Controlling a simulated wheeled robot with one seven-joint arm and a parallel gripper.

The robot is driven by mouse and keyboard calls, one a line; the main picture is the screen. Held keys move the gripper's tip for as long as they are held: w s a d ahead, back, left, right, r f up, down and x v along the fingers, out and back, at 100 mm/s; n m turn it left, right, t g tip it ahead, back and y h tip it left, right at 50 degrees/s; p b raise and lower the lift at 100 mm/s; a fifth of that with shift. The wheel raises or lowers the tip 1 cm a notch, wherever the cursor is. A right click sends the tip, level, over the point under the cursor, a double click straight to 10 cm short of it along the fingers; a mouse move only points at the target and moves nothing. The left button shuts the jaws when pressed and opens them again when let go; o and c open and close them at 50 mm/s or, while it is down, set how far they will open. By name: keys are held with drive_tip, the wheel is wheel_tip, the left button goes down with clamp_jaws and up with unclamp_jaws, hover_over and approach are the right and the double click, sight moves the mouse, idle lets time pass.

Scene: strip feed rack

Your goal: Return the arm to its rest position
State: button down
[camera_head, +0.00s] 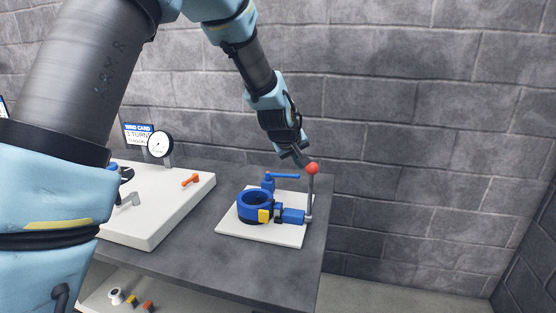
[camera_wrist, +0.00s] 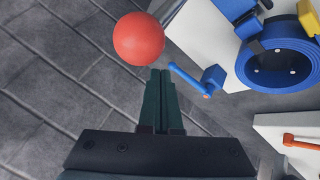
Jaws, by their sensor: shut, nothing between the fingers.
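My arm reaches across the head view from the left, with my gripper (camera_head: 298,157) in the air above the table, just left of a red ball knob (camera_head: 312,168). The knob tops an upright grey lever (camera_head: 309,198) on a blue ring-shaped fixture (camera_head: 255,206). In the wrist view my gripper (camera_wrist: 160,75) has its dark fingers together with nothing between them. The red knob (camera_wrist: 139,38) shows just beyond and left of the fingertips; contact cannot be told. A blue handle (camera_wrist: 195,80) lies to the right of the fingers.
The fixture's white base plate (camera_head: 262,235) sits on the dark table (camera_head: 210,258). At left, a white board (camera_head: 160,215) carries an orange handle (camera_head: 190,180), a dial gauge (camera_head: 160,144) and a card (camera_head: 136,133). A block wall (camera_head: 420,120) stands behind. Small parts (camera_head: 132,300) lie on a lower shelf.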

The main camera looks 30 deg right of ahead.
drive_tip(key=w+a+y, duration=0.2)
drive_tip(key=a+y, duration=0.2)
drive_tip(key=a, duration=2.3)
drive_tip(key=s+a+g+y, duration=0.1)
drive_tip(key=s+a, duration=0.4)
drive_tip(key=a, duration=0.4)
drive_tip(key=s+a+f+n+g+y, duration=0.1)
drive_tip(key=s+a+g, duration=0.1)
drive_tip(key=s+a, duration=0.4)
drive_tip(key=a, duration=0.4)
drive_tip(key=shift+s+a, duration=0.2)
drive_tip(key=shift+s, duration=0.05)
drive_tip(key=shift+f, duration=0.1)
